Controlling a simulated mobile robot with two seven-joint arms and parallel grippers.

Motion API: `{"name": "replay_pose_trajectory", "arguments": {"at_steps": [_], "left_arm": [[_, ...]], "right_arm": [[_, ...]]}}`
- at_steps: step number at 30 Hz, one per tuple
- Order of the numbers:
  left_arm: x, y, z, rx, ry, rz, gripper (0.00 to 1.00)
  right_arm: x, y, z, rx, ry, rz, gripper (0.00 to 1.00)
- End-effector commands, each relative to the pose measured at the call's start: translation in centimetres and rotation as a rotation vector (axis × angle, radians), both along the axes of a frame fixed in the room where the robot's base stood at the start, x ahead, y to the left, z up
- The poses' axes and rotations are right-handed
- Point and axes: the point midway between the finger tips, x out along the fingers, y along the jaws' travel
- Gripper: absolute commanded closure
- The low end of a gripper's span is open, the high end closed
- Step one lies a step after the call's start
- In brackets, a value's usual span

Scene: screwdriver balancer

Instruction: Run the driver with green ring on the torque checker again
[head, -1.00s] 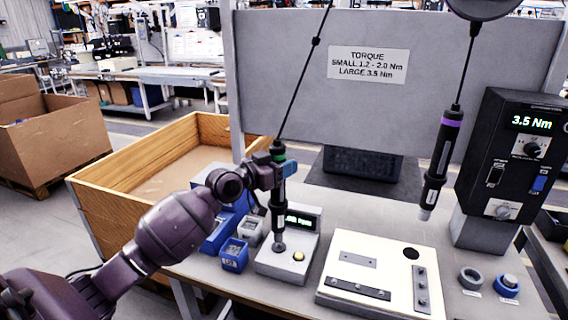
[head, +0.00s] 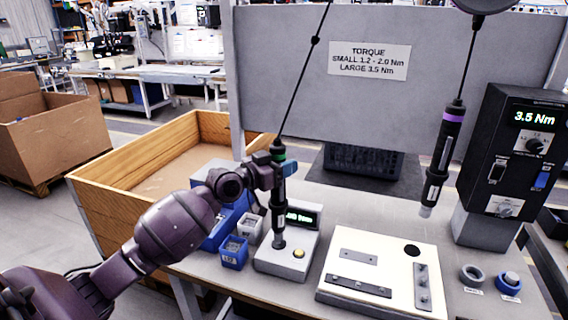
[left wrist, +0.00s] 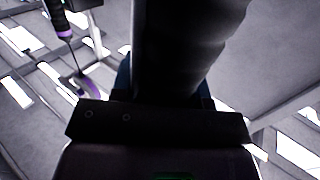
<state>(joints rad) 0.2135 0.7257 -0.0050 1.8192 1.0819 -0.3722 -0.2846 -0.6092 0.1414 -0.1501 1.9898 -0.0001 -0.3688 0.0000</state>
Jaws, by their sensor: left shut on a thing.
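The driver with the green ring (head: 278,205) hangs from a cable and stands nearly upright, its tip at the socket of the torque checker (head: 266,263). The checker is a light grey box with a small lit display and a yellow button. The display is partly hidden by the driver. My left gripper (head: 280,172) is shut on the driver's upper body, near its green ring. In the left wrist view the driver's dark body (left wrist: 185,50) fills the middle between the fingers. My right gripper is not in view.
A second driver with a purple ring (head: 443,155) hangs at the right. Small blue and grey bins (head: 234,254) stand left of the checker. A white plate with metal bars (head: 385,262) lies to its right. A black controller (head: 515,150) reads 3.5 Nm.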

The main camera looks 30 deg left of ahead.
Motion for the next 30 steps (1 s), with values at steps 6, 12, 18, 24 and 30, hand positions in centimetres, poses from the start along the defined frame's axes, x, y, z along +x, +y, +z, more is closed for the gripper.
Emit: {"name": "replay_pose_trajectory", "arguments": {"at_steps": [6,12,18,24,30], "left_arm": [[-0.01,0.03,-0.71,0.0,0.002,0.0,1.0],[-0.02,0.02,-0.83,-0.001,0.001,0.0,1.0],[-0.02,0.02,-0.78,-0.001,0.001,0.0,1.0],[-0.02,0.02,-0.83,-0.001,0.001,0.0,1.0],[-0.02,0.02,-0.93,-0.001,0.001,0.0,1.0]], "right_arm": [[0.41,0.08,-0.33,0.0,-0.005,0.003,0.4],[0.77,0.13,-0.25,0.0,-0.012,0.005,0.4],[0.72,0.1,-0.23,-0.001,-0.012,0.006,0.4],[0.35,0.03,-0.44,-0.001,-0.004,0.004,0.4],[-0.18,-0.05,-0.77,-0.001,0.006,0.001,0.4]]}}
